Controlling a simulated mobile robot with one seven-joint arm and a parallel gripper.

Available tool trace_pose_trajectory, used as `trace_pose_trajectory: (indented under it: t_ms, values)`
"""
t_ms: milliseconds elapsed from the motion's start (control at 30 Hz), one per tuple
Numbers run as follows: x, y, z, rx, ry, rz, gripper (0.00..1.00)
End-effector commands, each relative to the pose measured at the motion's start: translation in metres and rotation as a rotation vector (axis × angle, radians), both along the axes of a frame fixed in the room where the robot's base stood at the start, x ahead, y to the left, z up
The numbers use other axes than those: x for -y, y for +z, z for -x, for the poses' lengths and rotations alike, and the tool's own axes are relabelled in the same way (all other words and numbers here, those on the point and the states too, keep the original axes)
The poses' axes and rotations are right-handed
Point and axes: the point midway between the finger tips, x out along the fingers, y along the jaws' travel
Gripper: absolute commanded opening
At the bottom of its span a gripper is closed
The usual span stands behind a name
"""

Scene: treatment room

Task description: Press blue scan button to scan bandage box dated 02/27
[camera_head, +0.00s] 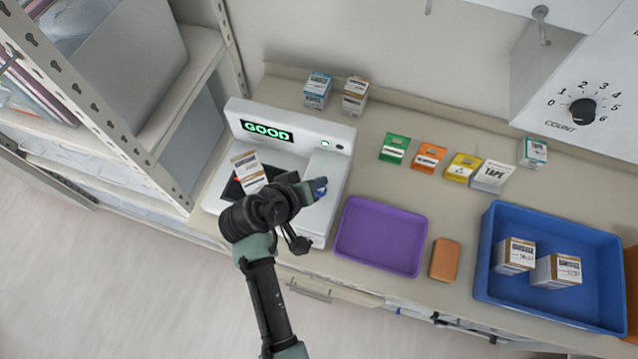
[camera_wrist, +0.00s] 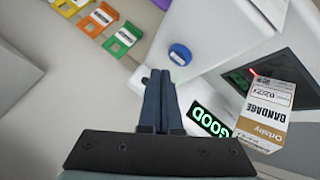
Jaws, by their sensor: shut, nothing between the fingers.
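A white scanner (camera_head: 322,209) stands on the counter, and its display (camera_head: 267,131) reads GOOD in green. A white and tan bandage box (camera_head: 247,170) is on the dark scan area (camera_head: 231,190); in the wrist view, the box (camera_wrist: 280,105) has a handwritten date that looks like 02/27 and a red light spot near its edge. The blue scan button (camera_wrist: 180,54) is on the scanner's raised arm; it also shows in the head view (camera_head: 320,187). My gripper (camera_wrist: 160,75) is shut and empty, its fingertips close to the button and apart from it in the wrist view.
A purple tray (camera_head: 381,236) and an orange-brown block (camera_head: 445,260) lie right of the scanner. A blue bin (camera_head: 498,287) holds two boxes (camera_head: 516,255) (camera_head: 556,270). Small coloured packs (camera_head: 429,157) and a count dial (camera_head: 582,111) are farther back. A metal shelf stands at left.

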Motion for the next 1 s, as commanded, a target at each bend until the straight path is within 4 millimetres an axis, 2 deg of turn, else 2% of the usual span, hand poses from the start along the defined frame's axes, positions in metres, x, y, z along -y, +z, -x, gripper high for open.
trace_pose_trajectory:
  t_ms: [33, 100, 367, 1000]
  values:
    - [0.000, 0.010, 0.000, 0.001, 0.000, -0.001, 0.00]
    - [0.000, 0.018, 0.000, 0.001, 0.000, -0.001, 0.00]
    - [0.000, 0.042, 0.000, 0.001, 0.000, -0.001, 0.00]
    - [0.000, 0.041, 0.000, 0.000, 0.000, 0.000, 0.00]
